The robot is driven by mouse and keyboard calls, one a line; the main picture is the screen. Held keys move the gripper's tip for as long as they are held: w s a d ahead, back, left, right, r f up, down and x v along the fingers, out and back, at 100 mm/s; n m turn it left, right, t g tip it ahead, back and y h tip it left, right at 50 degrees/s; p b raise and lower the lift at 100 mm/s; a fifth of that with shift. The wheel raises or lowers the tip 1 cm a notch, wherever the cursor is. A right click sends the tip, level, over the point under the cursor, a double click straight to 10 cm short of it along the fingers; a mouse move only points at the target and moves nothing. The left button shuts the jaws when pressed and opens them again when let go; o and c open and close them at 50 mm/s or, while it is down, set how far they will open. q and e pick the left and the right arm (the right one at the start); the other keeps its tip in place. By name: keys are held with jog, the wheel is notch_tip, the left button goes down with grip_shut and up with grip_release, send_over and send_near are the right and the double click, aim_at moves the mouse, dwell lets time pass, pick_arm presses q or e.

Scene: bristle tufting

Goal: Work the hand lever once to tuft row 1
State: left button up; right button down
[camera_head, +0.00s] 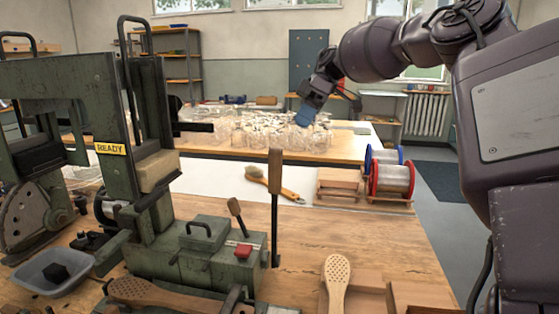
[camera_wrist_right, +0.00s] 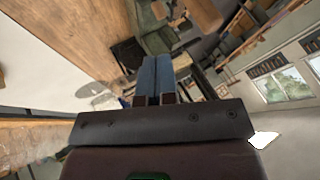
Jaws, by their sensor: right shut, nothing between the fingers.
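The green tufting machine (camera_head: 110,110) stands at the left with a yellow READY label (camera_head: 111,149). A tall upright lever with a wooden handle (camera_head: 275,170) stands at the right side of its base; a shorter wooden-knobbed lever (camera_head: 236,210) is beside a red button (camera_head: 243,251). A paddle-shaped wooden brush body (camera_head: 150,294) lies at the machine's front, its clamping unclear. My right gripper (camera_head: 306,114) is raised beyond and above the tall lever, apart from it. Its blue fingers (camera_wrist_right: 155,78) are together and empty in the right wrist view. My left gripper is not in view.
A drilled brush body (camera_head: 338,276) lies front right by wooden trays. A bristled brush (camera_head: 273,185) lies mid-bench. Wire spools (camera_head: 391,180) stand at the right. A grey bin (camera_head: 53,272) is front left. Clear objects crowd the back table.

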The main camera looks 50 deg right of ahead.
jog(key=a+f+p, duration=0.1)
jog(key=a+f, duration=0.6)
jog(key=a, duration=0.2)
jog(key=shift+s+a+f, duration=0.25)
jog(key=shift+a+f, duration=0.05)
jog(key=shift+f, duration=0.05)
dwell(0.4)
